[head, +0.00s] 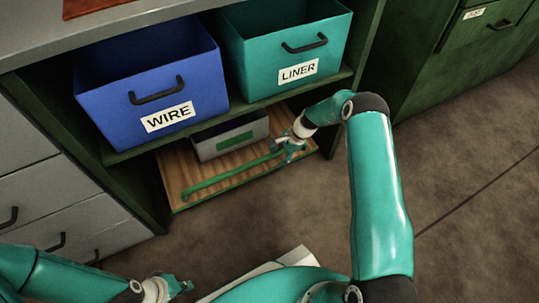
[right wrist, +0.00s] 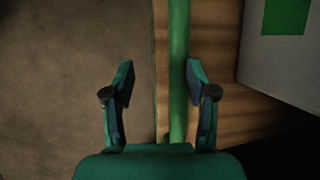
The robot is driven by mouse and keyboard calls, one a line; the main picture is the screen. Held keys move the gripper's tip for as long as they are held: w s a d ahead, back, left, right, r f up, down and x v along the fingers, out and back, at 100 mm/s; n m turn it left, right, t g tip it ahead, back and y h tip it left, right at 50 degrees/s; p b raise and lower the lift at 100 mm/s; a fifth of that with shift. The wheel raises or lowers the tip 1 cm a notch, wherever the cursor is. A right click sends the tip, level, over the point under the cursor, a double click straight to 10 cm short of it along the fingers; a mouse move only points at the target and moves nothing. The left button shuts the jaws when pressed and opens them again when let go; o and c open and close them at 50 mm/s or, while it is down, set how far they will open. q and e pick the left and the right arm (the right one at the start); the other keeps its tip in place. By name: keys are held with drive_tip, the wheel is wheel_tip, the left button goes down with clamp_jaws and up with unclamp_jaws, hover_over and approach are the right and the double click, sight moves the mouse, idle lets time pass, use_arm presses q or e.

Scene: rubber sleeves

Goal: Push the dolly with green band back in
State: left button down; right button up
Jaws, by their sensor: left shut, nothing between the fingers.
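The dolly is a low wooden board (head: 175,172) under the lower shelf, jutting out a little at the front. A green bar (head: 225,178) runs along its front edge; the bar also shows in the right wrist view (right wrist: 179,40). A grey box (head: 258,128) with a green band (head: 237,141) stands on the board. My right gripper (head: 290,150) is at the right end of the bar. In the right wrist view it (right wrist: 158,78) is open, with the bar between its spread fingers, nearer the right one. My left gripper (head: 184,287) is shut and empty at the bottom, away from the dolly.
A blue WIRE bin (head: 150,85) and a teal LINER bin (head: 285,45) stand on the shelf above the dolly. Grey drawers (head: 50,195) are at left, a green cabinet (head: 440,70) at right. The brown floor (head: 470,190) in front is clear.

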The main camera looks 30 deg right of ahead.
drive_tip(key=shift+s+d+f, duration=0.2)
drive_tip(key=shift+d+f, duration=0.1)
drive_tip(key=p+v, duration=1.1)
drive_tip(key=v, duration=0.8)
drive_tip(key=shift+w+r, duration=0.2)
drive_tip(key=shift+r, duration=0.15)
idle(0.8)
idle(0.4)
